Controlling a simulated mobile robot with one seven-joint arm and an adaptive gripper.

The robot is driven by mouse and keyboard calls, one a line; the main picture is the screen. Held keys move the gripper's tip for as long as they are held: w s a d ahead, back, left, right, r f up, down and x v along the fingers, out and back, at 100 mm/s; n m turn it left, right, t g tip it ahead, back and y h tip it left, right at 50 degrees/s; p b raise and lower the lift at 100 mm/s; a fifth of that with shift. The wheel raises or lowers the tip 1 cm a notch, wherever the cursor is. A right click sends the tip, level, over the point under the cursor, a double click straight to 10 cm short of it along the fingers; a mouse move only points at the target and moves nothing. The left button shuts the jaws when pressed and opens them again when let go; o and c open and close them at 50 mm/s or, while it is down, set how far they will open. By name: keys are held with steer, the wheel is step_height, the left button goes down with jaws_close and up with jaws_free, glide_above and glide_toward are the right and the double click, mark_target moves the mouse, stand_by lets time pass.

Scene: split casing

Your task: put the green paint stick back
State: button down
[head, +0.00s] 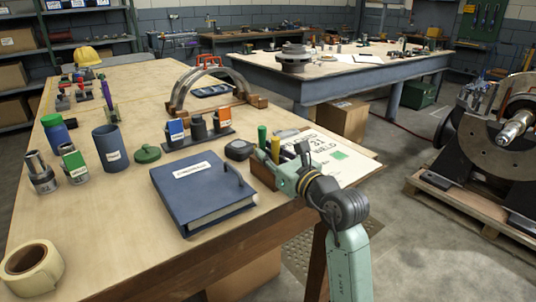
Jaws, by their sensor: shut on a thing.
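The green paint stick (262,136) stands upright at the brown wooden holder (263,175), near the right edge of the workbench. A yellow-topped stick (276,149) stands just to its right, a little lower. My gripper (272,163) is at the holder, coming in from the right, and is shut on what appears to be the green paint stick. The fingertips and the stick's lower end are largely hidden, so I cannot tell how deep it sits in the holder.
A thick blue binder (205,192) lies left of the holder, and a dark round puck (238,150) sits behind it. A paper sheet (345,168) lies under and beyond my wrist. The bench's front left is mostly clear beside a tape roll (31,269).

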steer(key=c, duration=1.5)
jaws_free()
steer(key=shift+f, duration=0.25)
steer(key=shift+c, duration=0.2)
